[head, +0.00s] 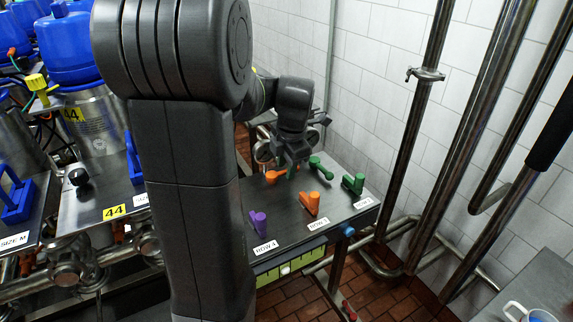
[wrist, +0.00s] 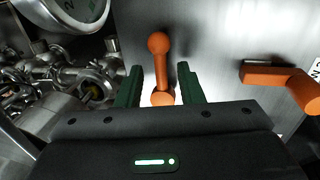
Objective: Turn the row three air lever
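My gripper (head: 293,158) reaches down over the far part of the grey valve panel (head: 285,236). In the wrist view my gripper (wrist: 159,68) has two dark green fingers, spread apart. An orange lever (wrist: 160,68) with a round knob stands between them, with a gap on both sides. In the head view this orange lever (head: 273,175) lies just below and left of my gripper. Another orange lever (head: 311,203) is nearer the front edge, above a row label too small to read surely; it also shows at the right in the wrist view (wrist: 285,82).
A purple lever (head: 259,223) and a green lever (head: 354,183) stand along the panel's front. Another green lever (head: 322,166) is right of my gripper. Steel pipes (head: 480,130) rise at the right. A round gauge (wrist: 75,8) and steel fittings (wrist: 65,75) are left.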

